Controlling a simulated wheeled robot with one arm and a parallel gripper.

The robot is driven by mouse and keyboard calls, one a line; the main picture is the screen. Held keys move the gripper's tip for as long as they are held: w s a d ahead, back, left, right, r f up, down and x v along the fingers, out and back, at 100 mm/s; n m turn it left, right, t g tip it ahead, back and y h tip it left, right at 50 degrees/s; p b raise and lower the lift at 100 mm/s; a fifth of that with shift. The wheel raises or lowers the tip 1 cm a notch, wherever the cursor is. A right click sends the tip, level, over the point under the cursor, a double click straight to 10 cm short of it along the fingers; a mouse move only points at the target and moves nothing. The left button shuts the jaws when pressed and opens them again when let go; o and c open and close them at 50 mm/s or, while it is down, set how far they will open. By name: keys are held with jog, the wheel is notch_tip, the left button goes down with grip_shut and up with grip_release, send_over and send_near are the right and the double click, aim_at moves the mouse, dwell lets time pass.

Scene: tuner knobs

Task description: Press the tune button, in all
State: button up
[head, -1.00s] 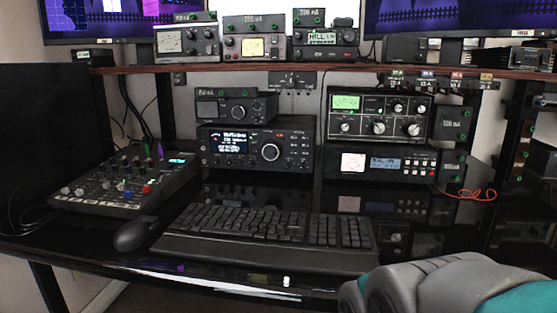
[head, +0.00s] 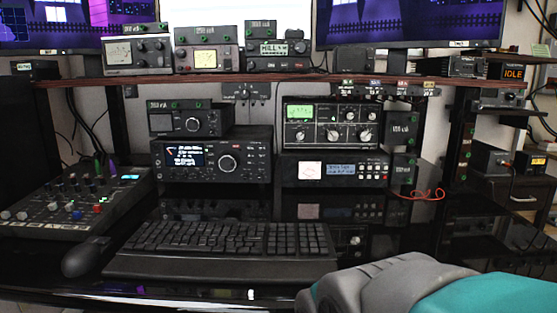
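A black unit with a pale meter, a blue display and small red and white buttons (head: 374,173) sits on the desk, right of centre in the head view. On top of it rests a box with a green screen and several black-and-silver knobs (head: 333,134). Both have tuner-like fronts. Labels beside the buttons are too small to read, so I cannot tell which one is the tune button. My grey and teal arm shows at the lower right, in front of the desk and well short of these units. My gripper's fingers are not in view.
A black keyboard (head: 220,250) and a mouse (head: 86,257) lie in front of the units. A mixer (head: 75,205) is at left and a large radio (head: 212,162) at centre. A shelf (head: 215,80) with more devices runs above. A red cable (head: 422,194) lies at right.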

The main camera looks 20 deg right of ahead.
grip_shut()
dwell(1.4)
